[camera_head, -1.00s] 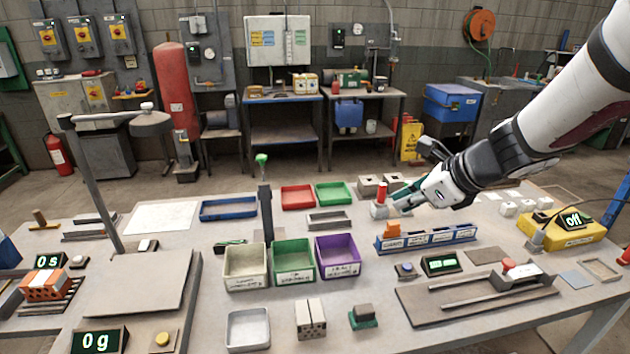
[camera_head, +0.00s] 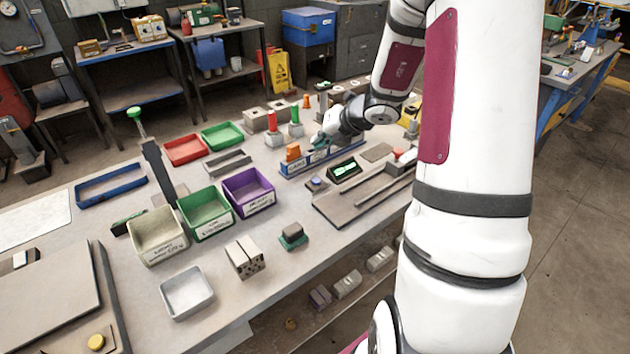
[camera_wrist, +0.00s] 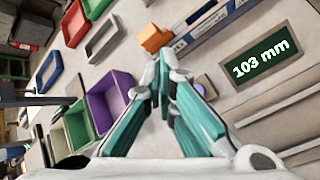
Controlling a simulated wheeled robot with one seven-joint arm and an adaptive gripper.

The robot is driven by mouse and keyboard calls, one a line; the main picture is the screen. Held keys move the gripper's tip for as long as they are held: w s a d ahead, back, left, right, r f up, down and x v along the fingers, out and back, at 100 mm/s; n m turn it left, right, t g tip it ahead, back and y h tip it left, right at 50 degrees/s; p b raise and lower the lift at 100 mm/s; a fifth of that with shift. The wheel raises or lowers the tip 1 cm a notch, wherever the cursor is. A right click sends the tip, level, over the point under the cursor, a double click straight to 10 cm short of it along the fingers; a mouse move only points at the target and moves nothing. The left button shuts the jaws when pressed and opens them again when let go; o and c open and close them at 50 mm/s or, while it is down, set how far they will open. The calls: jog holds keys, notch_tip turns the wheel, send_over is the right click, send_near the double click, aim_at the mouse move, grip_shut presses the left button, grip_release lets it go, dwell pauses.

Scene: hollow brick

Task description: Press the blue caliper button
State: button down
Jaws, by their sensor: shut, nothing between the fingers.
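The blue caliper button (camera_head: 316,183) sits on a small dark base on the table, left of the green-lit display (camera_head: 345,169). In the wrist view the button (camera_wrist: 205,84) is partly hidden, just right of my fingers. The display there reads 103 mm (camera_wrist: 262,60). My gripper (camera_wrist: 165,62) is shut and empty, its teal fingers pointing up the picture.
An orange block (camera_head: 293,152) stands on the blue rack (camera_head: 320,158), close to my fingertips. A purple bin (camera_head: 248,192) and a green bin (camera_head: 206,213) stand to the left. A rail fixture (camera_head: 365,195) lies right of the button. Bare table lies in front of the button.

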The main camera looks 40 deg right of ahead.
aim_at(319, 180)
jog(key=shift+f, duration=0.1)
notch_tip(319, 180, down, 9)
jog(key=b, duration=0.8)
jog(key=shift+r, duration=0.2)
jog(key=shift+f+b, duration=0.1)
jog(key=shift+b, duration=0.2)
dwell(0.8)
jog(key=shift+f, duration=0.3)
jog(key=shift+f+b, duration=0.35)
jog(key=shift+b, duration=0.25)
dwell(0.3)
dwell(0.4)
jog(key=shift+r+p, duration=0.75)
jog(key=shift+r, duration=0.05)
